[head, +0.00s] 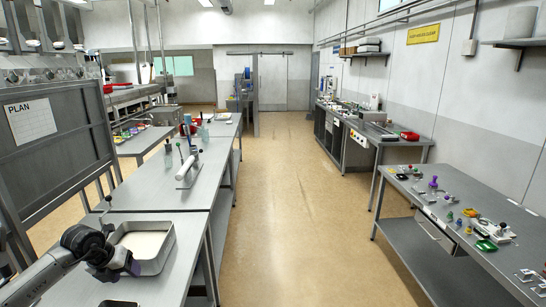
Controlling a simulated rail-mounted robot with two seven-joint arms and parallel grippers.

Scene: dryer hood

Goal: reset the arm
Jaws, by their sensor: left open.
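My left arm comes in from the lower left corner. Its dark left gripper (122,264) is open at the near left side of a square metal pan (168,250) on the steel table. I cannot tell whether the fingers touch the pan's wall. The pan holds something flat and cream-coloured (143,243). The gap between the fingers is small and partly hidden by the wrist. My right gripper is out of view.
The long steel table (135,196) carries a white cylinder on a stand (188,168) and bottles farther back. A plan board (50,140) stands left. A right-hand table (405,187) holds small coloured items. The middle aisle floor (285,200) is clear.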

